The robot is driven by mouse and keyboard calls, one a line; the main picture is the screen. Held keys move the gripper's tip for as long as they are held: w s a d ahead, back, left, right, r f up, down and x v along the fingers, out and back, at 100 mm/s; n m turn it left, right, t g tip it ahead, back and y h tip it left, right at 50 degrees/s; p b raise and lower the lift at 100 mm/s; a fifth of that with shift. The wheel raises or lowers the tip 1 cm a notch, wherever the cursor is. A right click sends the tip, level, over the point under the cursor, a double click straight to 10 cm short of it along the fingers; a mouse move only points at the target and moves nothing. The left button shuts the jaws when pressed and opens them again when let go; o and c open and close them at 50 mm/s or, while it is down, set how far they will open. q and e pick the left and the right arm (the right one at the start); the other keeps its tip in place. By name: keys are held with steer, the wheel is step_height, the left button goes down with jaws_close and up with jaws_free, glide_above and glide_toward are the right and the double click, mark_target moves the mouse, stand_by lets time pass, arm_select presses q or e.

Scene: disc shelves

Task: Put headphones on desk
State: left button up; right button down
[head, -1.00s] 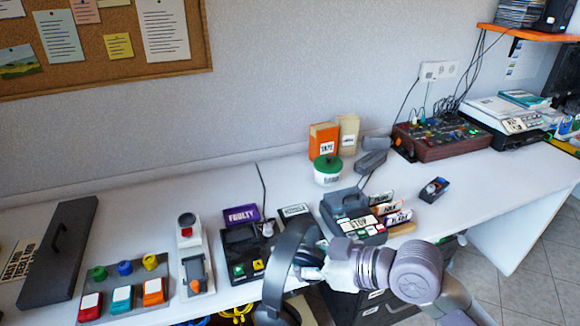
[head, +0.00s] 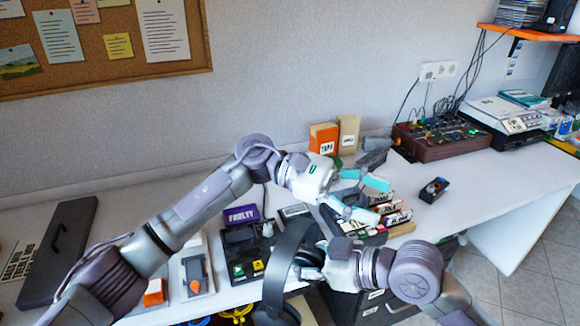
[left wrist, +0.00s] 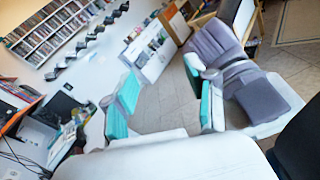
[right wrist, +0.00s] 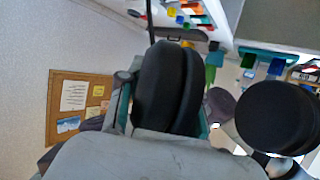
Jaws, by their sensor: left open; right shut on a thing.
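The dark grey headphones (head: 276,275) are held in front of the white desk's (head: 520,180) near edge, with the band upright. My right gripper (head: 312,262) is shut on the headphones. In the right wrist view one black ear pad (right wrist: 165,88) sits between the fingers, and the other ear pad (right wrist: 277,117) hangs at the right. My left gripper (head: 365,195) is open and empty, above the desk near the labelled cartridges; its teal fingertips (left wrist: 165,100) are spread in the left wrist view.
A brown control box (head: 440,138) and a small black device (head: 434,189) stand to the right. Bare desk shows at right.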

arm_select(q)
steer(key=s+a+r+m+y, duration=0.2)
steer(key=s+r+m+y, duration=0.2)
steer(key=r+m+y, duration=0.15)
arm_select(e)
steer(key=shift+s+r, duration=0.1)
arm_select(q)
steer(key=m+t+y, duration=0.9)
glide_toward(296, 232)
steer(key=f, duration=0.7)
steer(key=w+f, duration=0.1)
steer(key=f, duration=0.2)
steer(key=shift+d+f, duration=0.4)
jaws_close()
arm_select(e)
steer(key=c, duration=0.7)
jaws_free()
